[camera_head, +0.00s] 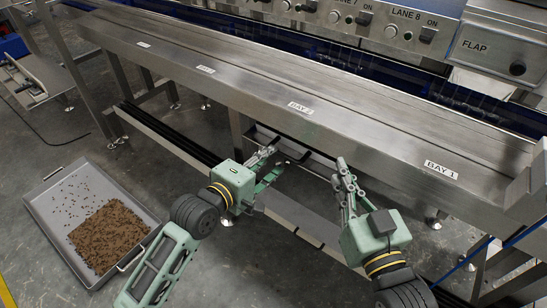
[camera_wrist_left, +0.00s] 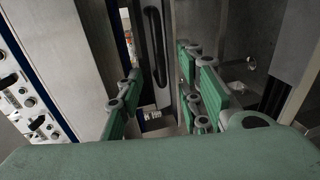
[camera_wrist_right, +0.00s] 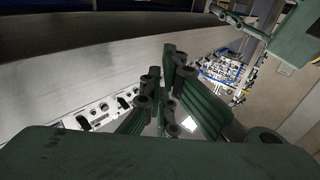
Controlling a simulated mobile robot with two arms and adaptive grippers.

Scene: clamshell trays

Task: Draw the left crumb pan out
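A shallow grey pan (camera_head: 44,217) with brown crumbs lies on the floor at the left. A dark strip (camera_head: 318,160) shows under the steel ledge between the BAY 2 and BAY 1 labels; whether it is a pan front is unclear. My left gripper (camera_head: 272,155) is just below the ledge, beside that strip. In the left wrist view its fingers (camera_wrist_left: 157,75) are apart, with a slotted dark upright part (camera_wrist_left: 152,40) seen between or beyond them; contact is not visible. My right gripper (camera_head: 342,170) is before the ledge, its fingertips (camera_wrist_right: 162,65) close together with nothing visible between them.
The long steel ledge (camera_head: 215,82) runs across the view, with a control panel (camera_head: 400,22) behind it. A lower rail (camera_head: 172,135) and legs (camera_head: 237,130) stand beneath. Floor between the crumb-filled pan and my left arm is clear.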

